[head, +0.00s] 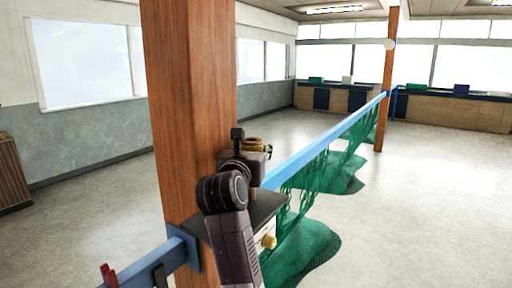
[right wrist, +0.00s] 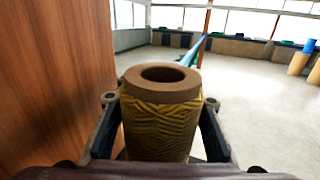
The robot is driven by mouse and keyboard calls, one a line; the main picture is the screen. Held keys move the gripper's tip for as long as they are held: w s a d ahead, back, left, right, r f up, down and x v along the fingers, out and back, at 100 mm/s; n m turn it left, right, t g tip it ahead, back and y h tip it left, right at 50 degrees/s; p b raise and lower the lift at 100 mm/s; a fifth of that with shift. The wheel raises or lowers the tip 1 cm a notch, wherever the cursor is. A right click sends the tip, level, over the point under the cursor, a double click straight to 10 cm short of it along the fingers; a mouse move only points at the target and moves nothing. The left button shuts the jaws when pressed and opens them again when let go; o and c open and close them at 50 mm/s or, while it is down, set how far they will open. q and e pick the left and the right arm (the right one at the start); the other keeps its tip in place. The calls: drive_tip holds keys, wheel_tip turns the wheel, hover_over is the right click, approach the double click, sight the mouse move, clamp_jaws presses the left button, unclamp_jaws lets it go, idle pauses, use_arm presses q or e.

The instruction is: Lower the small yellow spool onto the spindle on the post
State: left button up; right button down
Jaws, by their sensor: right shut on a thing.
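The small yellow spool (right wrist: 160,125) stands upright between the two dark fingers of my right gripper (right wrist: 163,135), which is shut on it. Its brown top with a round open hole faces up in the right wrist view. In the head view the spool (head: 254,141) shows small beside the wooden post (head: 188,110), above a dark shelf (head: 262,207) fixed to the post. My right gripper (head: 257,153) is partly hidden by its own wrist there. I cannot make out the spindle in either view. My left gripper is not in view.
A blue rail (head: 325,138) runs from the post to a far post (head: 390,55), with green net (head: 300,250) hanging from it to the floor. A yellow knob-like piece (head: 268,241) shows below the shelf. The wooden post stands close on the left in the right wrist view.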

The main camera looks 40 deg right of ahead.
drive_tip(key=shift+f+b, duration=1.7)
drive_tip(key=shift+f, duration=0.6)
drive_tip(key=c, duration=1.2)
unclamp_jaws()
drive_tip(key=shift+o, duration=0.2)
drive_tip(key=v, duration=0.8)
drive_tip(key=shift+s, duration=0.1)
drive_tip(key=shift+r, duration=0.15)
